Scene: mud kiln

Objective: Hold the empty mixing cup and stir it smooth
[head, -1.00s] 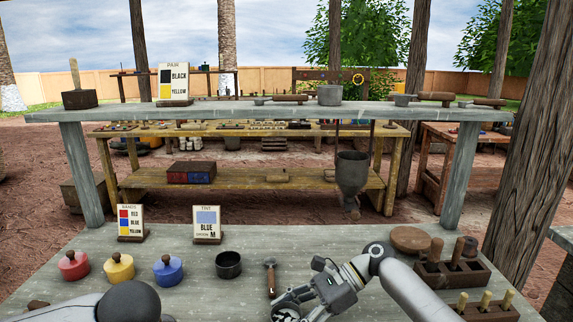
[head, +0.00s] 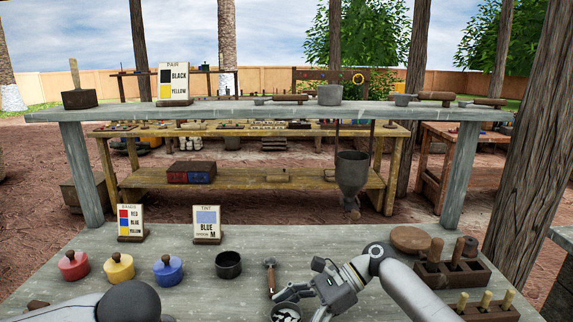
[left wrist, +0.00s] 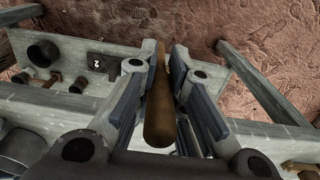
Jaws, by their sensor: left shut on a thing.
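A dark round cup (head: 228,264), which may be the mixing cup, stands upright on the near table in the head view. A round, speckled-topped thing (head: 286,313) shows at the bottom edge, partly cut off. My right gripper (head: 300,300) is beside it with its fingers spread apart; whether they touch it is unclear. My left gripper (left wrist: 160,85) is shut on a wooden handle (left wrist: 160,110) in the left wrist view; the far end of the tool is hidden. My left gripper is out of the head view.
Red (head: 74,265), yellow (head: 119,267) and blue (head: 168,270) lidded pots stand at left. A wooden-handled tool (head: 270,278) lies right of the dark cup. Two wooden holders (head: 452,275) stand at right. Two cards stand behind, one reading TINT, BLUE, M (head: 207,222).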

